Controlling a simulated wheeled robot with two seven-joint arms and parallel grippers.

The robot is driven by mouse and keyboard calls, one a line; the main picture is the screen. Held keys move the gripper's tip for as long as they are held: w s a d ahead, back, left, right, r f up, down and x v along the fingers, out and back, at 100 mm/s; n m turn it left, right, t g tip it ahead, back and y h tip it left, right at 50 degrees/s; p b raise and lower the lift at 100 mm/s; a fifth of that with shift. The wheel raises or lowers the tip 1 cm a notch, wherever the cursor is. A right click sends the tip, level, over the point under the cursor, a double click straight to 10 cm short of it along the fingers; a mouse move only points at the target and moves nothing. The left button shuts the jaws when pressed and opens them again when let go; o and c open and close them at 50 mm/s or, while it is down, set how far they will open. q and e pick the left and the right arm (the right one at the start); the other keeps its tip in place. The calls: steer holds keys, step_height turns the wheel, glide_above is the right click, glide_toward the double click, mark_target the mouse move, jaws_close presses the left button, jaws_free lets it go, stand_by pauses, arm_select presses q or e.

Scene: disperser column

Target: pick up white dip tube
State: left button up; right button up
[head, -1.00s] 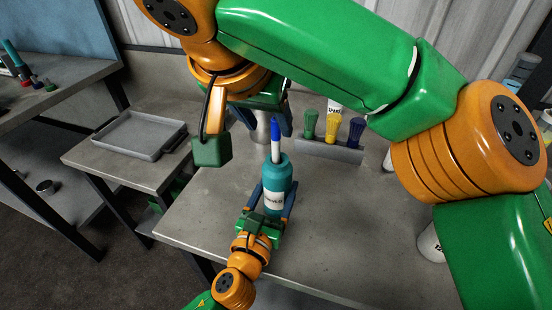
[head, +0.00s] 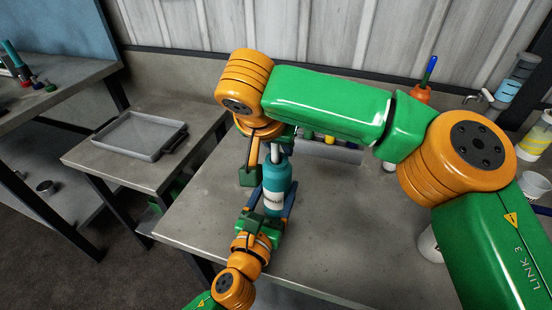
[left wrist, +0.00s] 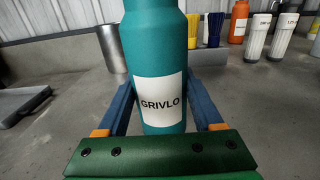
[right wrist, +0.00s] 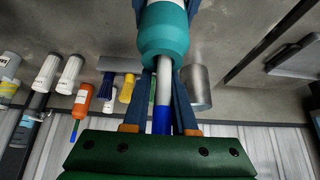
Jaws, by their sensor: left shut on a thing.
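A teal bottle (head: 278,187) labelled GRIVLO stands upright at the middle of the table. My left gripper (left wrist: 158,112) is shut on it, one finger on each side. A white dip tube (right wrist: 163,88) with a blue end (right wrist: 162,121) stands up out of the bottle's neck. In the head view only a short white piece of the tube (head: 275,152) shows above the bottle. My right gripper (right wrist: 163,92) is around the tube just above the neck, with one finger close along each side. Whether the fingers touch the tube is unclear.
A grey metal cylinder (right wrist: 197,88) stands beside the bottle. A rack (head: 332,151) with coloured brushes is behind my right arm. An orange bottle (head: 422,94) stands at the back right. A grey tray (head: 138,135) lies on the left table. The front table surface is clear.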

steer(key=shift+a, duration=0.15)
jaws_close()
steer(key=shift+s, duration=0.1)
steer(key=shift+r, duration=0.2)
arm_select(q)
steer(key=shift+f, duration=0.1)
arm_select(e)
step_height(320, 180, up, 10)
steer(key=shift+f, duration=0.25)
